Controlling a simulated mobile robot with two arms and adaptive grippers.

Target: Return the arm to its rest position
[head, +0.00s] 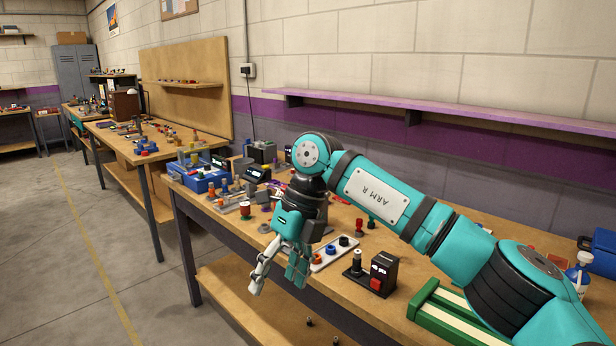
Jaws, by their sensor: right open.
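My right arm comes in from the lower right and reaches over the near workbench (293,273). My right gripper (277,273) hangs down at the bench's front edge with its fingers apart. I see nothing between the fingers. A white slotted track (335,252) with coloured round pieces lies on the bench just right of the gripper, apart from it as far as I can tell. The gripper and wrist hide part of the bench behind them. My left gripper does not show.
A dark box with a red button (383,272) and a green tray (449,311) stand on the bench to the right. A blue case (199,176) and several small parts crowd its left end. A purple shelf (440,108) runs along the wall. Open floor (60,240) lies left.

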